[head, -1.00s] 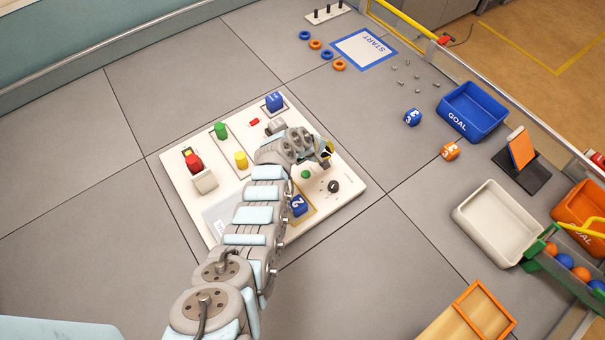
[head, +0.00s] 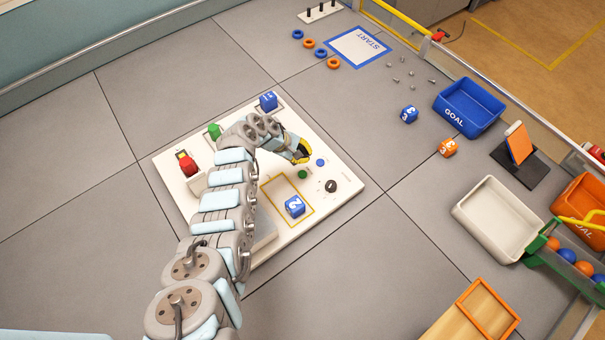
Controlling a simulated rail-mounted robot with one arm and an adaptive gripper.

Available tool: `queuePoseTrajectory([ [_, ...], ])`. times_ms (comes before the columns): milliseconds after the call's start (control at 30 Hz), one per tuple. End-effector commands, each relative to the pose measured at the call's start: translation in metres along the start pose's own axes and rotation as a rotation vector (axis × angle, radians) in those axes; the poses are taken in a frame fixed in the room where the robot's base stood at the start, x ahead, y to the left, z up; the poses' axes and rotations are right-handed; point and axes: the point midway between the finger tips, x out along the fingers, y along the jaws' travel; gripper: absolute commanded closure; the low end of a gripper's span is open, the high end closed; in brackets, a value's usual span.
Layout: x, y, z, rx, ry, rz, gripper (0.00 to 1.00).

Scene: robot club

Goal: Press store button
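A white panel (head: 325,210) lies on the floor tiles, partly covered by my arm. On its right part are a small blue button (head: 320,162), a small green button (head: 302,174) and a black knob (head: 330,186). A red button (head: 187,165) sits on the panel's left part. I cannot read which button is labelled store. My gripper (head: 303,156), with yellow and black fingers, is over the panel, just up and left of the blue and green buttons. Whether it touches the panel or how its fingers stand is too small to tell.
A blue cube marked 2 (head: 295,206) sits in a yellow outline on the panel. Blue and white bins (head: 500,222) are to the right.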

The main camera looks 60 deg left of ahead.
Motion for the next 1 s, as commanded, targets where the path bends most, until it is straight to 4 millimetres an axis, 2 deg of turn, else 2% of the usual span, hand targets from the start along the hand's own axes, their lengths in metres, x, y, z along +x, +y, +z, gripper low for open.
queuePoseTrajectory([
  [700,0.06,-0.033,-0.031,0.0,-0.001,-0.003,1.0],
  [1000,0.068,-0.036,-0.036,0.0,-0.001,0.0,1.0],
])
